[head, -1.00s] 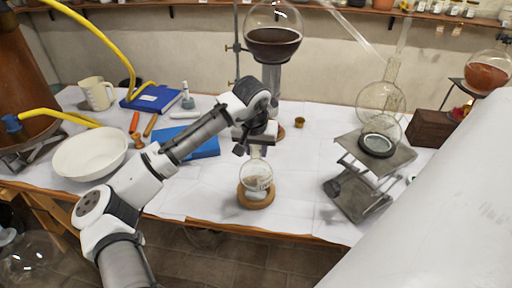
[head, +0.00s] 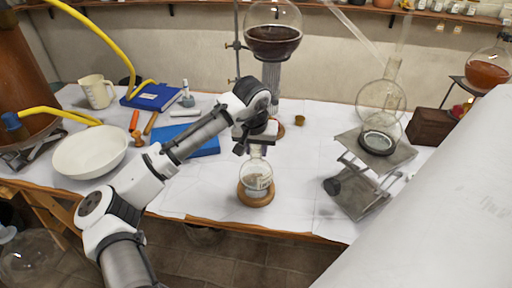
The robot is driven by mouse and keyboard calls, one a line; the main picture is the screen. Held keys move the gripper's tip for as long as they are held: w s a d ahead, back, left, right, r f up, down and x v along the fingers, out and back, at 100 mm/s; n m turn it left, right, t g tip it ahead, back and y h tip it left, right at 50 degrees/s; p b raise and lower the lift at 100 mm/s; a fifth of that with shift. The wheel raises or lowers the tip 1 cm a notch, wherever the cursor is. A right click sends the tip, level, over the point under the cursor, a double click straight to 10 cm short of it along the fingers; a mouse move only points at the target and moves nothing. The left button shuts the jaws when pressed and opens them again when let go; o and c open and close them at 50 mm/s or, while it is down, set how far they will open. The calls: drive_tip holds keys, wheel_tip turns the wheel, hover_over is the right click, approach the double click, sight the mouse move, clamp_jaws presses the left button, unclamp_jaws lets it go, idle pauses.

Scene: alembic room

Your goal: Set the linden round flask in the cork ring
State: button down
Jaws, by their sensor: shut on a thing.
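The linden round flask (head: 257,176) is a small clear round-bottomed flask near the table's front edge. It stands upright with its round bottom in or right over the cork ring (head: 256,201), a brown ring on the white cloth. I cannot tell whether the glass touches the ring. My gripper (head: 256,146) points down over the flask and is shut on its neck. The fingertips are small and partly hidden by the gripper's body.
A lab jack (head: 376,163) with a large clear flask (head: 381,100) stands to the right. A white basin (head: 90,152) and a blue book (head: 200,143) lie to the left. Behind stands a large flask of dark liquid (head: 273,42). White cloth right of the ring is clear.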

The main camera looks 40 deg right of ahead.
drive_tip(key=shift+f, duration=1.45)
idle(3.7)
drive_tip(key=c, duration=0.9)
unclamp_jaws()
drive_tip(key=shift+c, duration=0.2)
drive_tip(key=shift+r+p, duration=3.25)
drive_tip(key=shift+r, duration=0.25)
